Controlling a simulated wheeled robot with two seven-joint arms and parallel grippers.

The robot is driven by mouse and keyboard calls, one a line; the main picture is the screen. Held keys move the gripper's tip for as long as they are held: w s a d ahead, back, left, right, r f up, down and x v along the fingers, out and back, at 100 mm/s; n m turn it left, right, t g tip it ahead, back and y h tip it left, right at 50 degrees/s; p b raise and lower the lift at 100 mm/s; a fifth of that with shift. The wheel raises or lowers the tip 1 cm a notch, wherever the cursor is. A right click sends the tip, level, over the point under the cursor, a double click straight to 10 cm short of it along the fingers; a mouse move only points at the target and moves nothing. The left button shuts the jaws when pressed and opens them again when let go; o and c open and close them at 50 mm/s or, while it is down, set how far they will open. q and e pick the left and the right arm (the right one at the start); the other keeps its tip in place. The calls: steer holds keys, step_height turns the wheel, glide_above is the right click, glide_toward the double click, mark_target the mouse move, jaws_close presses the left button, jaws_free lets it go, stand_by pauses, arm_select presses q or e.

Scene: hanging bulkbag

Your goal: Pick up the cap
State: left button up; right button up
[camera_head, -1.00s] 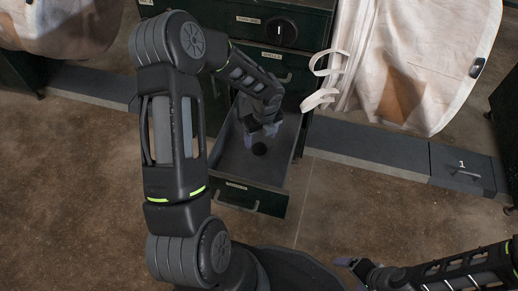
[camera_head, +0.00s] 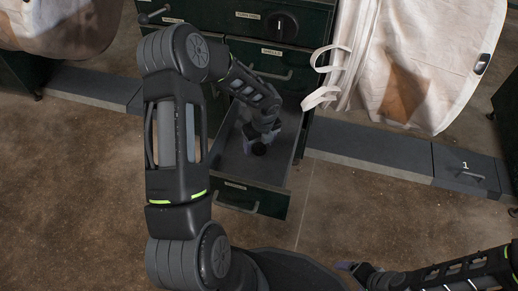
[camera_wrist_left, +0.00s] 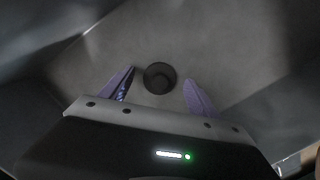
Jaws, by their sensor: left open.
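The cap (camera_head: 259,149) is a small dark round piece on the floor of the open drawer, partly hidden by my gripper in the head view. In the left wrist view the cap (camera_wrist_left: 160,77) shows whole, between and slightly beyond the fingertips. My left gripper (camera_head: 254,137) reaches down inside the drawer, just above the cap. Its purple fingers (camera_wrist_left: 159,80) are apart on either side of the cap, with nothing held. My right gripper (camera_head: 352,268) is at the lower right, away from the drawer; its jaws are too small to read.
The open drawer (camera_head: 240,195) has walls close around my left gripper. The dark cabinet (camera_head: 310,20) stands behind it with a knob and closed drawers above. A pale bulk bag (camera_head: 405,60) hangs to the right.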

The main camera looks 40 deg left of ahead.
mark_target(259, 145)
stand_by(0.4)
arm_select(q)
steer(key=c, duration=1.4)
step_height(259, 145, up, 10)
steer(key=p, duration=0.4)
steer(key=d+r+n, duration=0.5)
steer(key=r+n, duration=0.1)
steer(key=d+r+n+g, duration=0.1)
steer(key=d+r+n, duration=0.4)
steer(key=d+r, duration=0.1)
steer(key=d+r+n+g, duration=0.1)
steer(key=d+r+n, duration=0.5)
steer(key=shift+s+r+n+h, duration=0.15)
steer(key=shift+s+n+h, duration=0.15)
steer(key=shift+h, duration=0.1)
